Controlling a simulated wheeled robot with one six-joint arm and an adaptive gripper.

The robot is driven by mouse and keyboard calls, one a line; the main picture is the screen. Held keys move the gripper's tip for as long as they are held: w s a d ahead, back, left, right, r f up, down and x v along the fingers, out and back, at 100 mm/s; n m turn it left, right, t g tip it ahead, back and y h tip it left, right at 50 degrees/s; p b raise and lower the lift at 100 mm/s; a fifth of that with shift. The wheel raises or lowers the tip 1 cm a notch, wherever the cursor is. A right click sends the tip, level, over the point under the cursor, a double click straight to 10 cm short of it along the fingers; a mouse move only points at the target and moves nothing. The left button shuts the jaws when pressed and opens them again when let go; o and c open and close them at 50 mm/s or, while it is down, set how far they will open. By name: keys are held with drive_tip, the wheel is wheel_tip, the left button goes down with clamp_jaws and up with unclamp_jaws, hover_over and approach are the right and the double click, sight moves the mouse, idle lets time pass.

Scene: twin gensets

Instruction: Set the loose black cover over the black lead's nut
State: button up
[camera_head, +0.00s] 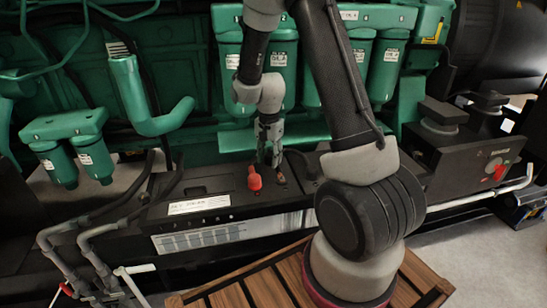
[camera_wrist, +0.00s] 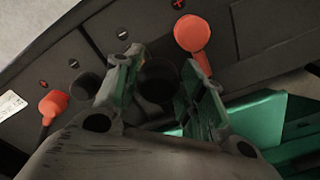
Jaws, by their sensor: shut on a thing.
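My gripper (camera_wrist: 165,82) points down over the black battery top. Its two fingers are shut on a dark round thing, which looks like the loose black cover (camera_wrist: 157,82). In the head view my gripper (camera_head: 269,155) hangs just above the battery, behind and right of a red cover (camera_head: 254,180). A small brownish fitting (camera_head: 281,179) shows right of it; I cannot tell if it is the black lead's nut. In the wrist view a minus mark (camera_wrist: 121,33) lies beyond the fingers. The nut is not clearly seen there, and the held cover's underside is hidden.
In the wrist view, a red cover (camera_wrist: 192,36) stands close beyond the right finger. Another red cover (camera_wrist: 53,104) and a dark round cap (camera_wrist: 88,88) lie to the left. Green engine parts (camera_head: 140,95) rise behind the battery. A slatted wooden platform (camera_head: 262,288) lies in front.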

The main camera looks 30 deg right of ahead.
drive_tip(key=m, duration=0.1)
drive_tip(key=d+m, duration=0.1)
drive_tip(key=m, duration=0.1)
drive_tip(key=shift+s+r, duration=0.15)
drive_tip(key=shift+s, duration=0.2)
drive_tip(key=d+m, duration=0.2)
drive_tip(key=m, duration=0.3)
hover_over(280, 179)
drive_tip(key=shift+f, duration=2.7)
drive_tip(key=shift+f, duration=0.35)
drive_tip(key=shift+f, duration=0.65)
drive_tip(key=shift+s, duration=0.1)
drive_tip(key=o, duration=0.9)
